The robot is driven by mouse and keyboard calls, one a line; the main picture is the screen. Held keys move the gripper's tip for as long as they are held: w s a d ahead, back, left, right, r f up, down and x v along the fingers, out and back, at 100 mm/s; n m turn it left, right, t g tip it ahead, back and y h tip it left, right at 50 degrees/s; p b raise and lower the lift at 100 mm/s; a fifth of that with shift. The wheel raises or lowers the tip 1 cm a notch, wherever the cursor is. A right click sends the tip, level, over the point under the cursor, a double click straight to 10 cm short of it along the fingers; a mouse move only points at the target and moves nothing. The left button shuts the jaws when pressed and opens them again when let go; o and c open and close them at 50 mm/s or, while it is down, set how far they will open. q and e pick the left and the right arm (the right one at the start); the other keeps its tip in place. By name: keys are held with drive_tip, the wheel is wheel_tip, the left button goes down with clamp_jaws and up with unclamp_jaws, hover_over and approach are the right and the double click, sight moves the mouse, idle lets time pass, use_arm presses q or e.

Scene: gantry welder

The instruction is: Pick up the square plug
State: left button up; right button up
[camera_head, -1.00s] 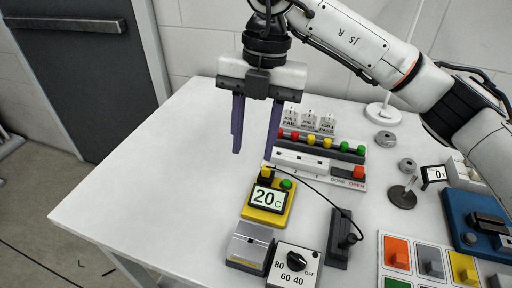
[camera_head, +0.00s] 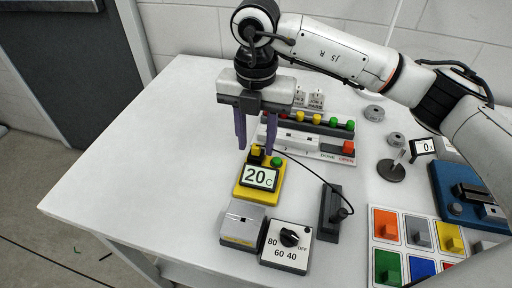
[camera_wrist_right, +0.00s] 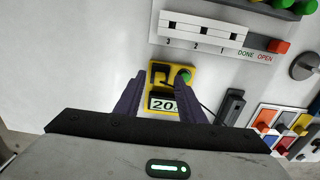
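No part is clearly labelled as the square plug. My left gripper is not in view.
A grey box (camera_head: 242,222) and a dial panel (camera_head: 287,247) stand in front. A black holder (camera_head: 330,213) with a cable is at right. A strip of coloured buttons (camera_head: 318,121) lies behind. Coloured tiles (camera_head: 386,224) and a blue unit (camera_head: 462,190) are farther right. The left tabletop is clear.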

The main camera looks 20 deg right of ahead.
clamp_jaws()
